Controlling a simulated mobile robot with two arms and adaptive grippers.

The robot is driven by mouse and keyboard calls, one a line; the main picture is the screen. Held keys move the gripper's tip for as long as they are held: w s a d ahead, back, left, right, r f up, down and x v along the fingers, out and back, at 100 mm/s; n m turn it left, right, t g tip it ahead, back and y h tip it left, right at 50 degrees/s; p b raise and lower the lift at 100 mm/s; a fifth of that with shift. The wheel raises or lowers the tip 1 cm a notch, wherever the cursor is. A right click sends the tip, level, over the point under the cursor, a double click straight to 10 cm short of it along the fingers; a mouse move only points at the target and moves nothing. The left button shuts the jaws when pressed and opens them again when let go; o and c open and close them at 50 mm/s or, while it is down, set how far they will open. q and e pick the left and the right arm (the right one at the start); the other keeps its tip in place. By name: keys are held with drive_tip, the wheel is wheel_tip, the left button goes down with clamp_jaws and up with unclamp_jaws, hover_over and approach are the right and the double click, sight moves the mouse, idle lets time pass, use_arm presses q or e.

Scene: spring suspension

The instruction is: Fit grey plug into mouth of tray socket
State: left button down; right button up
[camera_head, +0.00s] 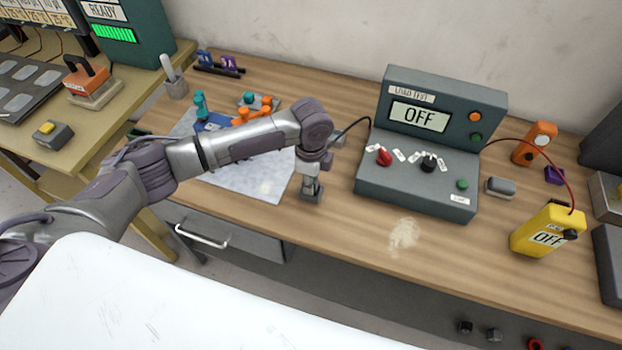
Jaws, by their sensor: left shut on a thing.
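My left arm comes in from the left, and my left gripper (311,188) points down at the front of the wooden bench, right of the pale mat. It is shut on a small grey piece (312,196), which looks like the grey plug; the fingers hide most of it. I cannot tell whether this piece touches the bench or sits in a socket. A black cable (352,126) runs from the load test box (420,185) down behind my wrist, near a small grey block (340,140). I cannot make out the mouth of the tray socket. My right gripper is not in view.
The pale mat (255,180) holds teal, blue and orange parts, partly behind my forearm. A yellow meter (547,232), an orange device (534,143) and a grey capsule-shaped piece (499,187) stand at the right.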

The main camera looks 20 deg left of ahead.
use_arm(q)
drive_tip(key=shift+f, duration=0.15)
drive_tip(key=c, duration=1)
unclamp_jaws()
wheel_tip(320, 180, up, 12)
drive_tip(key=b, duration=0.2)
drive_tip(key=shift+r+b, duration=0.2)
drive_tip(key=shift+b, duration=0.15)
